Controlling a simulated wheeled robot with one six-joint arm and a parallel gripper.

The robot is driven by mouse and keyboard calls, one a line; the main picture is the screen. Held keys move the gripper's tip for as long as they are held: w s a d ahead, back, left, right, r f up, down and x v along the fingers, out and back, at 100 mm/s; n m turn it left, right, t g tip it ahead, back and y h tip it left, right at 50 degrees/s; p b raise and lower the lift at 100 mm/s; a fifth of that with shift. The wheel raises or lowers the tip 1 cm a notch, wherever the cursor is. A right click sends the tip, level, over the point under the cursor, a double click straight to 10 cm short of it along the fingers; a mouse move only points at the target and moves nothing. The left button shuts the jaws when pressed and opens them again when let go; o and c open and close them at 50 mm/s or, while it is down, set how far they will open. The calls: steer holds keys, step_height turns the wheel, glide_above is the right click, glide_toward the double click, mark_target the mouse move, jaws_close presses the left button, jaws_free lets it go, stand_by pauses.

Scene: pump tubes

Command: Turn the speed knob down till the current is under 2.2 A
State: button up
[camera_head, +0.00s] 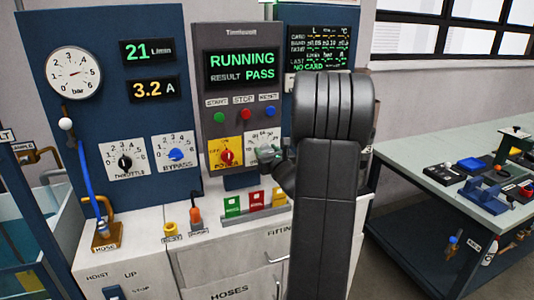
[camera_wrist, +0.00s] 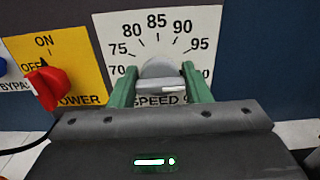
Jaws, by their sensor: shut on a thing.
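The speed knob (camera_wrist: 160,73) is a grey dial on a white scale plate (camera_wrist: 120,30) marked 70 to 95 and lettered "SPEED %". My gripper (camera_wrist: 160,90) has its green fingers on either side of the knob and is shut on it. In the head view my gripper (camera_head: 272,156) is at the plate, with my dark arm in front and part of the plate hidden. The current display (camera_head: 154,89) reads 3.2 A in yellow. The knob's exact pointer setting is hard to read.
The flow display (camera_head: 148,52) reads 21 L/min. The screen (camera_head: 242,68) shows RUNNING, RESULT PASS. The red power knob (camera_wrist: 50,88) sits left of the speed knob, pointing towards ON or OFF unclearly. The throttle (camera_head: 125,161) and bypass (camera_head: 176,154) knobs are further left. A workbench (camera_head: 425,165) stands right.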

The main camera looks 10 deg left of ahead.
steer(key=shift+f+n+b, duration=0.15)
steer(key=shift+n+b, duration=0.6)
steer(key=shift+b, duration=0.6)
steer(key=shift+f+n+b, duration=0.15)
steer(key=shift+n+b, duration=0.6)
steer(key=shift+b, duration=0.6)
steer(key=n+b, duration=0.2)
steer(key=b, duration=0.1)
steer(key=shift+r, duration=0.1)
steer(key=shift+r+n+b, duration=0.1)
steer(key=shift+n+b, duration=0.2)
steer(key=shift+b, duration=0.1)
steer(key=o, duration=1)
steer(key=shift+s, duration=0.15)
steer(key=v, duration=1.3)
steer(key=shift+s+d+b, duration=0.25)
steer(key=shift+b, duration=0.1)
